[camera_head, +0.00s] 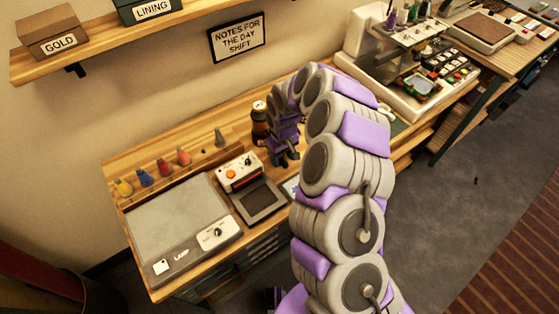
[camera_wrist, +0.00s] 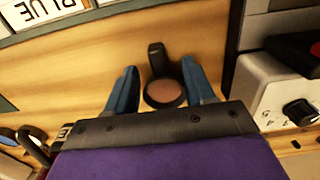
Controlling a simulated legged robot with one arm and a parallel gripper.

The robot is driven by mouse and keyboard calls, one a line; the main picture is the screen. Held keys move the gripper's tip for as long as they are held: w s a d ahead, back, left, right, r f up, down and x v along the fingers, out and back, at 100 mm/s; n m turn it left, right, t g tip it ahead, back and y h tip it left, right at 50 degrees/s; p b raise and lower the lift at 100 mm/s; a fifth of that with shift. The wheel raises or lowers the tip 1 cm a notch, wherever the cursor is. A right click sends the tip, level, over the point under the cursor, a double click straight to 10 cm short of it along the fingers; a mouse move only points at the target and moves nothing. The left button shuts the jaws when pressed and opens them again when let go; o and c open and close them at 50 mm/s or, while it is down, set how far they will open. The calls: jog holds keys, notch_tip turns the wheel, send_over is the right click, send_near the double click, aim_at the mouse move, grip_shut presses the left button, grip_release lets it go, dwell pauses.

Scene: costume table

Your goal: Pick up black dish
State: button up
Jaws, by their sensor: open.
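A small round dish (camera_wrist: 164,93) with a black rim and a brownish-pink inside sits on the wooden table in the wrist view. A dark upright piece (camera_wrist: 157,58) stands at its far edge and looks like its handle. My gripper (camera_wrist: 163,85) is open, with one blue finger on each side of the dish. I cannot tell whether the fingers touch it, and the gripper body may hide its near edge. In the head view my gripper (camera_head: 285,159) is low over the table, and I cannot make out the dish there.
A grey unit with a knob (camera_wrist: 285,92) stands close on the right in the wrist view. A label strip reading BLUE (camera_wrist: 50,10) lies at the upper left. In the head view, a brown bottle (camera_head: 260,122) stands beside my gripper and a lamp panel (camera_head: 175,225) lies further left.

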jog(key=shift+f, duration=0.55)
jog(key=shift+r, duration=0.1)
jog(key=shift+c, duration=0.4)
grip_shut()
